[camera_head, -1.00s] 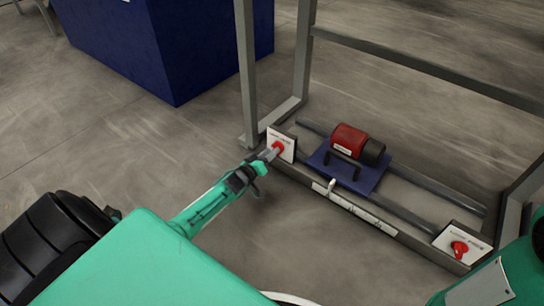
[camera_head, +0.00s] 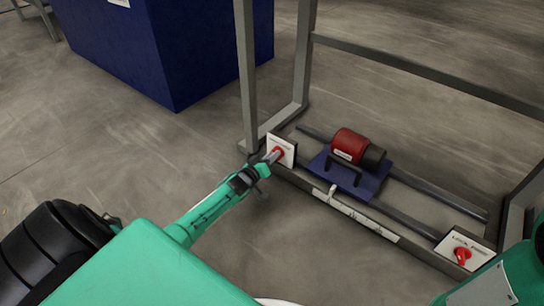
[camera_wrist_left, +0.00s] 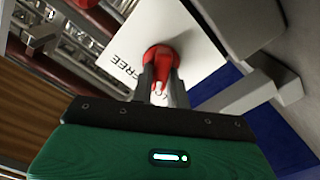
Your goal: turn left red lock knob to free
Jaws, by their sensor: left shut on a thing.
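The left red lock knob (camera_head: 278,152) sits on a white plate (camera_head: 288,146) at the left end of the low grey frame. My left gripper (camera_head: 273,157) reaches it from the left and is shut on it. In the left wrist view the red knob (camera_wrist_left: 160,60) is between my two dark fingers (camera_wrist_left: 158,82). The plate (camera_wrist_left: 190,30) behind it shows the word FREE, and other lettering is partly covered by the fingers. A second red knob (camera_head: 463,256) sits on a white plate at the right end. My right gripper is not in view.
A red and black motor (camera_head: 357,148) on a blue base with a black handle (camera_head: 343,173) sits on two rails between the plates. Grey upright posts (camera_head: 247,80) stand behind the left knob. A large blue box (camera_head: 165,50) stands at the back left. The floor in front is clear.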

